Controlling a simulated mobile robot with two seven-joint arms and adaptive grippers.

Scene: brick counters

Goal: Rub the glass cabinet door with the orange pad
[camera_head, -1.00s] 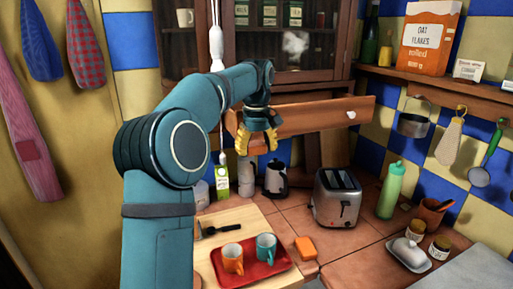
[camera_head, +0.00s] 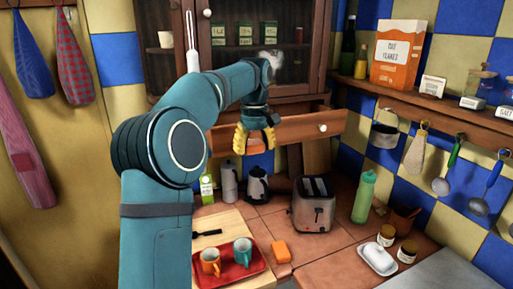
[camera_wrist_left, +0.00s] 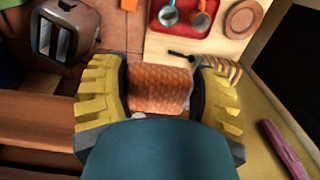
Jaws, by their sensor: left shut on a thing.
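My left gripper (camera_head: 256,142) has yellow fingers and is in front of the pulled-out wooden drawer, below the glass door. It is shut on an orange textured pad; the wrist view shows the pad (camera_wrist_left: 160,88) between the two fingers (camera_wrist_left: 160,95). The glass cabinet door (camera_head: 240,62) has a dark wooden frame, with tins behind the glass. A whitish smudge (camera_head: 272,59) shows at its lower middle, partly behind my arm. The pad looks apart from the glass. My right gripper is not in view.
The open drawer (camera_head: 290,129) juts out below the cabinet. On the counter stand a toaster (camera_head: 314,207), a kettle (camera_head: 257,186), a green bottle (camera_head: 364,197), a red tray (camera_head: 258,262) with two mugs, and a small orange block (camera_head: 281,251). A white-handled utensil (camera_head: 191,35) hangs before the cabinet.

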